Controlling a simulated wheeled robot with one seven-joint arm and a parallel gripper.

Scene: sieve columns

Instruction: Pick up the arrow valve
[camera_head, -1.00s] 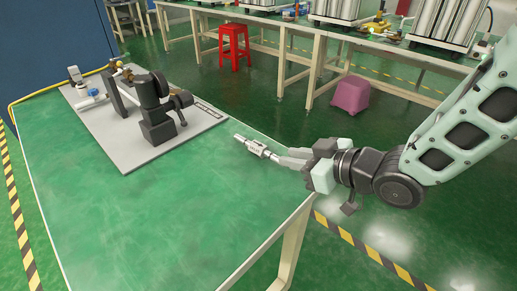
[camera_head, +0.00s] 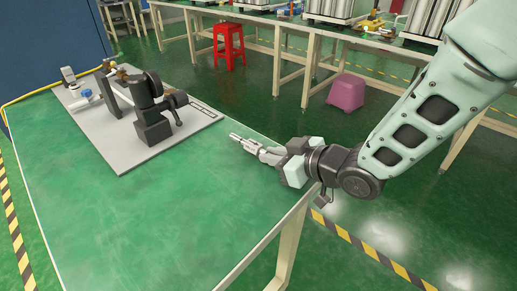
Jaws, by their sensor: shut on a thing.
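The arrow valve (camera_head: 248,144) is a small silvery metal cylinder with a thin tip pointing to the upper left. My gripper (camera_head: 268,153) is shut on its near end, and the fingers hide part of it. The valve shows near the right edge of the green table; I cannot tell exactly how high it is above the top.
The green table (camera_head: 150,220) has a wide bare area in front. A grey board (camera_head: 105,128) with a black fixture (camera_head: 152,112) and several small fittings stands at the back left. A red stool (camera_head: 229,40) and a pink stool (camera_head: 346,92) stand on the floor behind.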

